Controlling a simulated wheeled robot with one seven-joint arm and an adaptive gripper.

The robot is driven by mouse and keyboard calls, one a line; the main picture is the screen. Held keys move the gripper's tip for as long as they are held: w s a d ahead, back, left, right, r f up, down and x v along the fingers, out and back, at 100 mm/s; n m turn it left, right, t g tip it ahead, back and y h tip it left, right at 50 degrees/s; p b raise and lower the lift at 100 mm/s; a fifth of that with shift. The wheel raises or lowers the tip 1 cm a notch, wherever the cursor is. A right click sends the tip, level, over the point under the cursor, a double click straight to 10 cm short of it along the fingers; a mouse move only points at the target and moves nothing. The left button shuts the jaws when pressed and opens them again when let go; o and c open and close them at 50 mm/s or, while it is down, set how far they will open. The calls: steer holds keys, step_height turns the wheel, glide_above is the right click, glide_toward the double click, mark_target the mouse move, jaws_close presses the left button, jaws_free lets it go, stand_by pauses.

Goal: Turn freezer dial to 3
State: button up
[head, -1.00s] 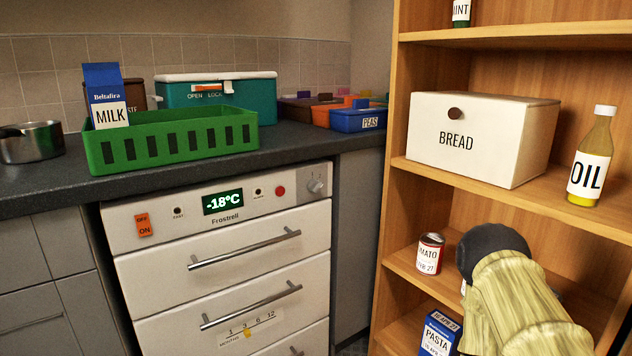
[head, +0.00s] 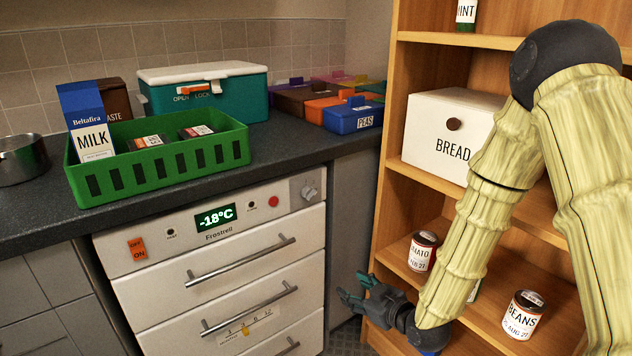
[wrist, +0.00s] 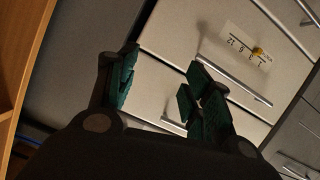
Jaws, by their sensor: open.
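The freezer (head: 215,255) is a white drawer unit under the counter. Its grey dial (head: 309,192) sits at the right end of the control panel; its marks are too small to read, and the wrist view does not show it. The green display (head: 216,217) reads -18°C. My gripper (head: 354,288) is open and empty, low and to the right of the drawers, below the dial and apart from it. In the wrist view my gripper (wrist: 162,84) has its dark green fingers spread before the drawer fronts.
Drawer handles (head: 242,262) stick out from the freezer, and a months scale with a yellow marker (head: 245,330) is on a lower drawer. An orange off/on switch (head: 137,249) is at panel left. The wooden shelf (head: 393,215) stands close on the right. A green crate (head: 85,189) is on the counter.

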mark_target(314, 196)
steer(key=w+a+r+n+t+y+p, duration=0.1)
steer(key=w+a+r+n+y, duration=0.1)
steer(key=r, duration=0.8)
steer(key=w+a+r+n+t+y+p, duration=0.1)
steer(key=w+r+n+y+p, duration=0.1)
steer(key=r, duration=0.7)
steer(key=b+x, duration=0.1)
steer(key=x, duration=1)
steer(key=shift+w+r+b, duration=0.1)
steer(key=shift+w+b, duration=0.05)
steer(key=shift+b, duration=0.25)
steer(key=shift+c, duration=0.2)
steer(key=c, duration=1)
